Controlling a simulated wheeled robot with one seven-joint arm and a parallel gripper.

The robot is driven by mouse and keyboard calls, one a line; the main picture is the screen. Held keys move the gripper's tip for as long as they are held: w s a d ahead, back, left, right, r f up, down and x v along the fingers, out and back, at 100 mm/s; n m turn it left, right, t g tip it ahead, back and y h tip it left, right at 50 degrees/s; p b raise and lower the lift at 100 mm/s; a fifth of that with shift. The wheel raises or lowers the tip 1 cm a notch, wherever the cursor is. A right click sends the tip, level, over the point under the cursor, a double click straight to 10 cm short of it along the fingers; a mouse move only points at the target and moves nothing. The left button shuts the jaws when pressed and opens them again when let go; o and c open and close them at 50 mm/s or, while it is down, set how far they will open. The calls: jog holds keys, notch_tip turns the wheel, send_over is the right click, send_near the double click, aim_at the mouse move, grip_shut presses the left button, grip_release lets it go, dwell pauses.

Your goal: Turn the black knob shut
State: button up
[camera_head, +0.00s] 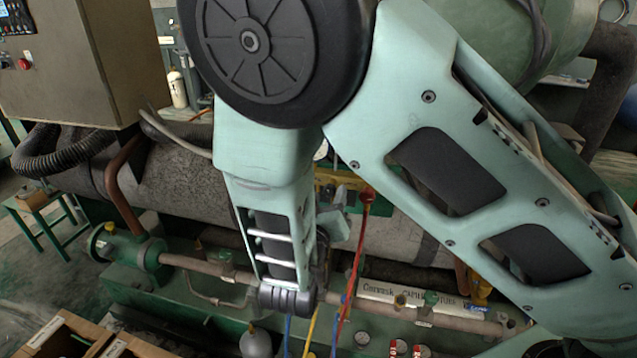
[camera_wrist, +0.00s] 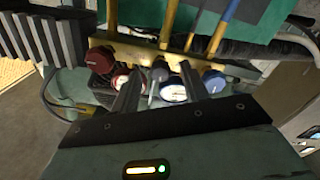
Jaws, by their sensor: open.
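In the wrist view, my gripper (camera_wrist: 160,78) is open, with its two dark fingers apart in front of a yellow manifold (camera_wrist: 135,52). A red knob (camera_wrist: 101,60) is left of the fingers and a blue knob (camera_wrist: 214,80) is right of them. A red-rimmed gauge (camera_wrist: 121,81) and a blue-rimmed gauge (camera_wrist: 173,92) show near the fingers, partly covered. A dark ribbed shape (camera_wrist: 102,90) lies beside the red gauge; I cannot tell whether it is the black knob. No black knob shows clearly. In the head view, my arm hides the gripper and most of the manifold.
Red (camera_head: 354,265), yellow (camera_head: 311,330) and blue hoses (camera_head: 287,335) hang below my arm. A pipe (camera_head: 205,265) runs along the green machine base (camera_head: 140,290). A control cabinet (camera_head: 85,60) stands at left, and cardboard boxes (camera_head: 60,335) at lower left.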

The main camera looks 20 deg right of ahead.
jog(key=shift+x, duration=1.2)
grip_shut()
